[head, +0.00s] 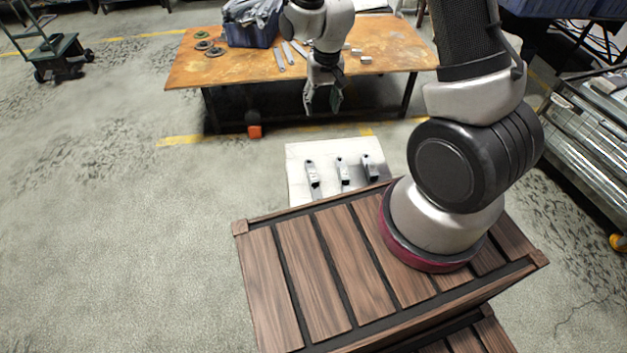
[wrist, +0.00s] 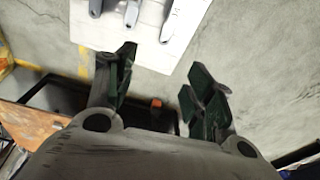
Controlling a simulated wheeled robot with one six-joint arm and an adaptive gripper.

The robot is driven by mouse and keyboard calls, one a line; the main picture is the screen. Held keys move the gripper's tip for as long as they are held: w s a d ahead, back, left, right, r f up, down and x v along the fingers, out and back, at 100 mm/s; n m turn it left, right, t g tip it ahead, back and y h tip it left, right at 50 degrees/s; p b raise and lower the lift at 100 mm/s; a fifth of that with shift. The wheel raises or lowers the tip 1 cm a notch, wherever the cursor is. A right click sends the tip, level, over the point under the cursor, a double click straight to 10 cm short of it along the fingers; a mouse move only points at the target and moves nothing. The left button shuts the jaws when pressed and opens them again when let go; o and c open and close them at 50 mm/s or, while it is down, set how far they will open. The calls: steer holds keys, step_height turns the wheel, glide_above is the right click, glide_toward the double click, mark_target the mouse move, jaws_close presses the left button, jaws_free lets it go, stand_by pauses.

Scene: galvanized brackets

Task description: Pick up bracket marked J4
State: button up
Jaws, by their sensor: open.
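Three grey metal brackets lie side by side on a white board: a left bracket (head: 313,176), a middle bracket (head: 343,172) and a right bracket (head: 371,168). No marking can be read, so I cannot tell which is J4. My gripper (head: 323,98) is open and empty, fingers down, apart from the brackets and higher in the head view. In the wrist view my gripper (wrist: 163,88) shows two separated dark green fingers. Parts of the brackets show at that view's top edge, one of them a bracket (wrist: 131,14) near the centre; the rest is cut off.
The white board (head: 297,155) is partly hidden by my slatted base. A worn wooden table (head: 215,72) behind holds a blue bin (head: 250,36), metal bars and round parts. An orange object (head: 254,131) is on the floor by it.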

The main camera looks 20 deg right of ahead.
steer(key=g, duration=0.1)
glide_above(313, 175)
step_height(313, 175, down, 19)
steer(key=shift+w+d+r, duration=0.1)
steer(key=shift+w+d, duration=0.05)
step_height(313, 175, down, 8)
steer(key=shift+r, duration=0.1)
jaws_close()
